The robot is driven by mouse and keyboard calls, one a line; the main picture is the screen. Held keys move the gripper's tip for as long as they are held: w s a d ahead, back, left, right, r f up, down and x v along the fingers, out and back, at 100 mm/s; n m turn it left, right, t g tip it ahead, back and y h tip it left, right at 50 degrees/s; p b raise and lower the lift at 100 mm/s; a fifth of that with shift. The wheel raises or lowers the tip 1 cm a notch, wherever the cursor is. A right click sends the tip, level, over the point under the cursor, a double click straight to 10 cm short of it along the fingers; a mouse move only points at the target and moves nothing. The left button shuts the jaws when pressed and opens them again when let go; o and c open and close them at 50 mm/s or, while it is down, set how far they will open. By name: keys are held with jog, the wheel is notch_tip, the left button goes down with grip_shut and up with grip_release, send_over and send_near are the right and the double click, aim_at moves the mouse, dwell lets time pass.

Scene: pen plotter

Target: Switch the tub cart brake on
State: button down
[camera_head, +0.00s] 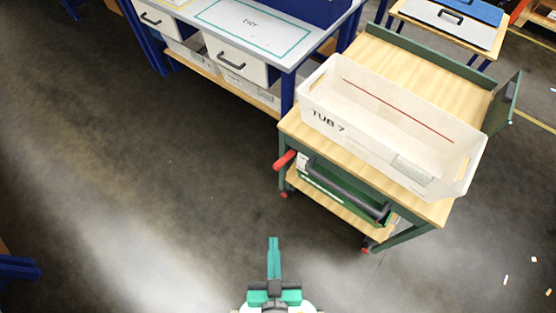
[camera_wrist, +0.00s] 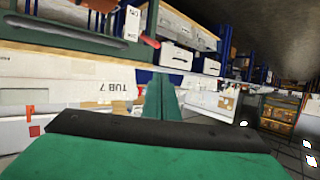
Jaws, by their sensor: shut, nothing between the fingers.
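The tub cart (camera_head: 290,122) stands at the right of the head view, with a green frame and wooden decks. A white tub marked TUB 7 (camera_head: 330,122) sits on its top deck. A red lever (camera_head: 284,160) sticks out at the cart's near left corner, beside a dark handle bar (camera_head: 345,190). I cannot tell for certain that this lever is the brake, or its setting. In the wrist view the red lever (camera_wrist: 150,42) shows above my fingers. My gripper (camera_head: 273,240) is shut and empty, in front of the cart and clear of it.
A workbench (camera_head: 290,50) with a DRY mat, drawers and a lower shelf stands behind, left of the cart. Small red parts (camera_head: 365,250) show at the cart's casters. A blue-legged table (camera_head: 450,30) stands at the back right. The floor to the left is clear.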

jog(key=w+a+f+m+g+h, duration=0.15)
jog(key=w+f, duration=0.25)
jog(key=w, duration=0.4)
jog(key=w+a+f+g+h, duration=0.1)
jog(key=w+f+g, duration=0.15)
jog(key=w, duration=0.65)
jog(key=w+r+m+g+h, duration=0.1)
jog(key=w+r+m+h, duration=0.3)
jog(key=w, duration=0.5)
notch_tip(320, 180, up, 3)
jog(key=shift+w+a+r+m+g, duration=0.15)
jog(key=shift+w+a+m+g, duration=0.2)
jog(key=shift+m, duration=0.6)
